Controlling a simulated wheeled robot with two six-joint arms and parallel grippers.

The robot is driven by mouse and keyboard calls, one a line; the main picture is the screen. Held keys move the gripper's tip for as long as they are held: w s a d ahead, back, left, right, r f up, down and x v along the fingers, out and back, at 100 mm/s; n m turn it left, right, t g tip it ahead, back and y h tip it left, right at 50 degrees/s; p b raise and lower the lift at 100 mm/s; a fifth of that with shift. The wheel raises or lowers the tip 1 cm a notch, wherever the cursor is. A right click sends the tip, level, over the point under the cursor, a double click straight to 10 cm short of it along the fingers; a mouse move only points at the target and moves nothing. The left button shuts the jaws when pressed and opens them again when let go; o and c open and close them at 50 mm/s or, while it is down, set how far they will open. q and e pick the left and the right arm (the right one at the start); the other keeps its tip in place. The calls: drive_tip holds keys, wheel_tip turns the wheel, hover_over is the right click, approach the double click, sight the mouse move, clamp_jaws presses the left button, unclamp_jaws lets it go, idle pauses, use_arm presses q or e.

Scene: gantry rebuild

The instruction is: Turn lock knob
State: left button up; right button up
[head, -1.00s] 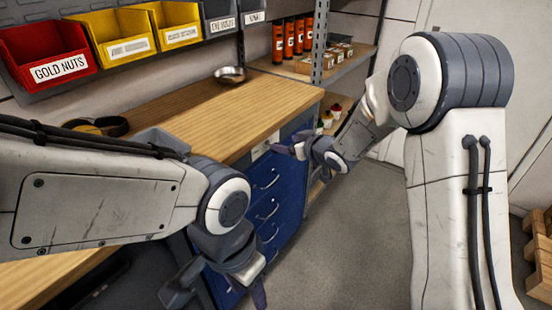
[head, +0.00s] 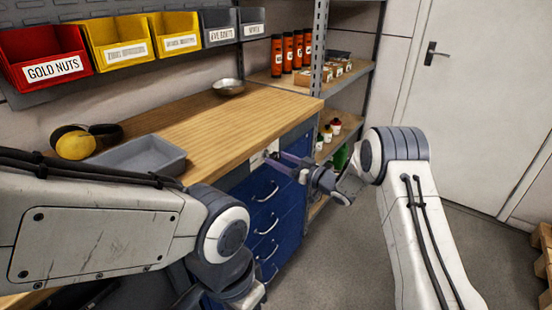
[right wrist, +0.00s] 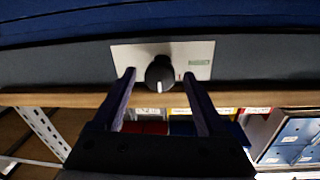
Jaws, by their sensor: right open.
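The lock knob (right wrist: 159,74) is round and black with a white mark, on a pale plate (right wrist: 198,52) fixed to the bench front. In the right wrist view it lies between the two fingers of my right gripper (right wrist: 159,84), which is open, with a gap on each side. In the head view my right gripper (head: 283,160) is at the plate (head: 258,160), just under the worktop edge; the knob is hard to make out there. My left gripper (head: 238,287) is low at the bottom edge, partly cut off, and its fingers do not show clearly.
The wooden worktop (head: 200,112) carries a grey tray (head: 140,155), yellow ear defenders (head: 76,146) and a metal bowl (head: 228,87). Blue drawers (head: 262,205) with handles are below the plate. A shelf rack (head: 345,82) stands behind.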

drive_tip(key=shift+x, duration=1.05)
drive_tip(key=shift+c, duration=0.3)
clamp_jaws()
drive_tip(key=shift+f+n+b, duration=0.2)
drive_tip(key=shift+n+b, duration=1.1)
drive_tip(key=shift+b, duration=0.15)
drive_tip(key=n+y+b, duration=0.1)
drive_tip(key=n+b, duration=1.2)
drive_tip(key=shift+s+r+n+g+b, duration=0.1)
drive_tip(key=shift+n+g+b, duration=0.2)
drive_tip(key=shift+n+b, duration=1.35)
